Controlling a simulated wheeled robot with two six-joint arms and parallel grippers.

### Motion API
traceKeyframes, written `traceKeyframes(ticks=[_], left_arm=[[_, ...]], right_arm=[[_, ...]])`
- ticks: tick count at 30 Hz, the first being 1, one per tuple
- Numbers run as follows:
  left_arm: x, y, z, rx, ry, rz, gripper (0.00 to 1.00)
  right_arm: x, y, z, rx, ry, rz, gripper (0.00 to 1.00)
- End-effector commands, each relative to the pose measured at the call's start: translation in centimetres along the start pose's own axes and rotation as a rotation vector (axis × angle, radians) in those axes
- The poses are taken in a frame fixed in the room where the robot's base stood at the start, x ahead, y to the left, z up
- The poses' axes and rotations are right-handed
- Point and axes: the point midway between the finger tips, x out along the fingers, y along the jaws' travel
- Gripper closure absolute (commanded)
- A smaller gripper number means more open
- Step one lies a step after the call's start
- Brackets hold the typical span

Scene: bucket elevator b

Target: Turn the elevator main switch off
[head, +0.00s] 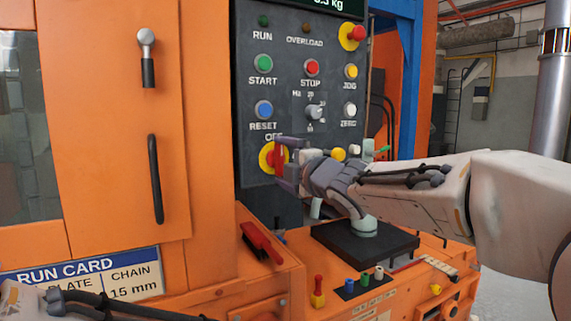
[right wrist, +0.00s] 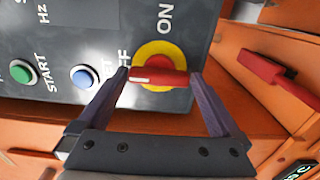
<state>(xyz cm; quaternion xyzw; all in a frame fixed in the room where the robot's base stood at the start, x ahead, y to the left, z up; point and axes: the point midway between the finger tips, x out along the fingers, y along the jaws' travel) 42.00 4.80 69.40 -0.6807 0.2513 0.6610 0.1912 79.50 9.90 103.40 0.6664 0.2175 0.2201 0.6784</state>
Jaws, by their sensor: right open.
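The main switch is a red handle on a yellow round plate (head: 266,158) on the dark panel, partly hidden by my right gripper in the head view. In the right wrist view, the red handle (right wrist: 158,77) lies across the yellow plate (right wrist: 155,54), and its white-marked end points to the partly hidden OFF label. The ON label (right wrist: 166,18) is a quarter turn away. My right gripper (head: 281,170) is open at the switch, one fingertip near each end of the handle; I cannot tell whether they touch it. My left gripper is out of view; only part of that arm shows.
The blue RESET button (head: 264,109), the selector knob (head: 314,112) and a yellow button (head: 338,154) are close by. Below lie a red-handled brush (head: 262,243) and a black plate (head: 330,241) on the orange ledge. An orange door with a dark handle (head: 155,180) stands left.

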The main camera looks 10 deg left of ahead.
Motion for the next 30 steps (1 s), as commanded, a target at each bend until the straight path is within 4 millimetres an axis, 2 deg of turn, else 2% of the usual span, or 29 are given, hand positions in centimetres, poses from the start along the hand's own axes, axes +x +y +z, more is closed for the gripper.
traceKeyframes(ticks=[5, 12, 18, 22, 30], left_arm=[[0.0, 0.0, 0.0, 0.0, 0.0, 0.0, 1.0], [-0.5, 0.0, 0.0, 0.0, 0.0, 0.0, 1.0], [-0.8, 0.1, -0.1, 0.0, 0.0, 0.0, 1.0], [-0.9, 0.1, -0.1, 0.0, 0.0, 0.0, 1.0], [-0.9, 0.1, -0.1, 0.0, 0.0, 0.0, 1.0]], right_arm=[[-2.0, 0.1, 0.0, 0.001, -0.002, 0.002, 0.0], [-6.9, 0.2, 0.0, -0.001, -0.002, 0.001, 0.0], [-9.6, 0.1, 0.0, -0.001, -0.001, -0.001, 0.0], [-10.3, 0.0, 0.0, -0.001, 0.0, 0.0, 0.0], [-10.4, -0.1, 0.0, -0.001, 0.0, -0.001, 0.0]])
